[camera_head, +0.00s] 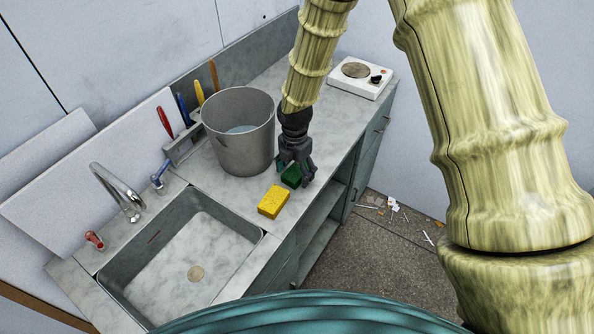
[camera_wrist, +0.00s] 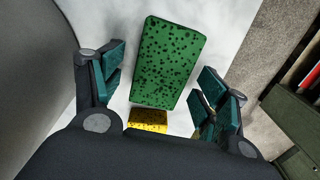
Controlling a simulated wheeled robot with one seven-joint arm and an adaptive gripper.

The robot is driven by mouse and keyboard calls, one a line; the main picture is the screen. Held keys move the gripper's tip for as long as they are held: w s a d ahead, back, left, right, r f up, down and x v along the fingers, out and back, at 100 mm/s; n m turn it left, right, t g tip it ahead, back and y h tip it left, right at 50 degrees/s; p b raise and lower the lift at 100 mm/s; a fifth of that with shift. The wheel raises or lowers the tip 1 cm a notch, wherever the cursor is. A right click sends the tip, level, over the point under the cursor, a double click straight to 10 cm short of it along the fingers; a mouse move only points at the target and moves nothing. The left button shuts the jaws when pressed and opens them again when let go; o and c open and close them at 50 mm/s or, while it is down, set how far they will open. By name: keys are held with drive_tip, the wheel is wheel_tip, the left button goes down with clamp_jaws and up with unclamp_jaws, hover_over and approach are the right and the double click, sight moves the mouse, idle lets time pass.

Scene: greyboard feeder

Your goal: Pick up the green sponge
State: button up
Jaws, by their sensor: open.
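The green sponge (camera_head: 291,177) lies on the counter, close to the counter's front edge, partly hidden by my gripper in the head view. In the wrist view the green sponge (camera_wrist: 167,62), with dark pores, shows between and beyond my fingers. My gripper (camera_head: 297,172) points down at the sponge from above, and its jaws are open. In the wrist view my gripper (camera_wrist: 158,85) has one finger on each side of the sponge's near part, with a gap to each side. I cannot tell the height left between fingertips and counter.
A yellow sponge (camera_head: 273,202) lies beside the green one, nearer the sink (camera_head: 150,262). A grey bucket (camera_head: 240,135) stands close to my gripper on the left. A hot plate (camera_head: 358,75) sits at the counter's far end. Litter (camera_head: 393,207) lies on the floor.

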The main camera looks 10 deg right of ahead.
drive_tip(key=shift+f, duration=0.4)
drive_tip(key=shift+c, duration=0.5)
drive_tip(key=c, duration=0.8)
drive_tip(key=shift+o, duration=0.2)
drive_tip(key=shift+r, duration=0.1)
drive_tip(key=shift+r+b, duration=0.7)
drive_tip(key=shift+r, duration=0.4)
drive_tip(key=s+d+r+b, duration=0.1)
drive_tip(key=s+d+b, duration=0.1)
drive_tip(key=s, duration=0.5)
drive_tip(key=s+d+r+b, duration=0.1)
drive_tip(key=s+d+b, duration=0.2)
drive_tip(key=s, duration=0.4)
drive_tip(key=shift+s+d+r, duration=0.3)
drive_tip(key=shift+d+r, duration=0.05)
drive_tip(key=shift+d, duration=0.5)
